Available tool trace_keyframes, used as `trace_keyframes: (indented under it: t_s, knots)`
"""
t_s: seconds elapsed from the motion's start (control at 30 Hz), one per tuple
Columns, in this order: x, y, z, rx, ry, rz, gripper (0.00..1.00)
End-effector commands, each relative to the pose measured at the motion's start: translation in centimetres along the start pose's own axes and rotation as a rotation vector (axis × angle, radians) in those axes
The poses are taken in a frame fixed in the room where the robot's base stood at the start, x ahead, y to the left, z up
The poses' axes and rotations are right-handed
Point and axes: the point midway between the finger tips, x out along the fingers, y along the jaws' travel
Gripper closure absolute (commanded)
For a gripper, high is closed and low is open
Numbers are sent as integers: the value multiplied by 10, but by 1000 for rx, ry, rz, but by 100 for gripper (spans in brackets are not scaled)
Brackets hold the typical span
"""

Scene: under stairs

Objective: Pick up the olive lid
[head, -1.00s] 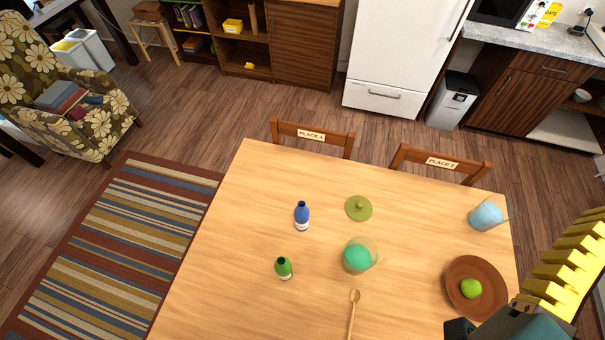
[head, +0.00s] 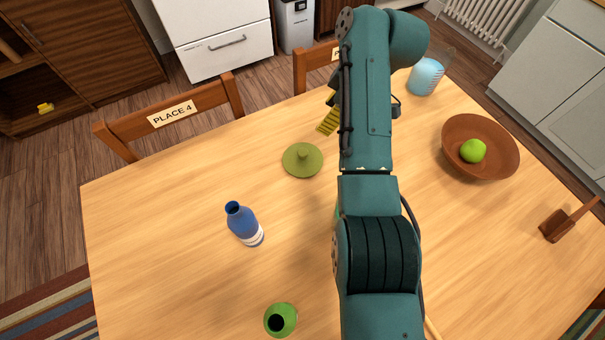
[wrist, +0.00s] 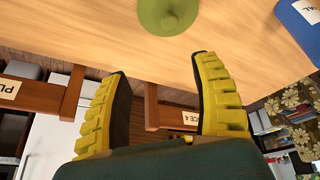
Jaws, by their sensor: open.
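The olive lid (head: 302,160) lies flat on the wooden table, a round disc with a small knob on top, left of my arm in the head view. It also shows at the top edge of the wrist view (wrist: 166,14), partly cut off. My gripper (wrist: 160,62) has two yellow ribbed fingers spread wide with nothing between them. In the head view only a bit of a yellow finger (head: 328,121) shows beside my arm, to the right of and beyond the lid. The lid is apart from the fingers.
A brown bowl (head: 480,147) with a green fruit (head: 473,151), a light-blue cup (head: 426,77) and a wooden mallet (head: 566,220) are right. Chairs (head: 170,114) line the far edge.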

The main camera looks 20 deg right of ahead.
Motion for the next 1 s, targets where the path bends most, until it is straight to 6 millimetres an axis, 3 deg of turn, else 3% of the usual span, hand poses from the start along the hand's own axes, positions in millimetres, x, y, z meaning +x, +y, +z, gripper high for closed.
trace_keyframes:
  t_s: [0.17, 0.5, 0.77, 1.0]
  knots:
    - [21, -7, 11, -19, -7, -51, 36]
    - [101, -11, 11, -18, -9, -49, 36]
    - [127, -14, 12, -16, -8, -47, 36]
    - [168, -22, 14, -16, -8, -48, 36]
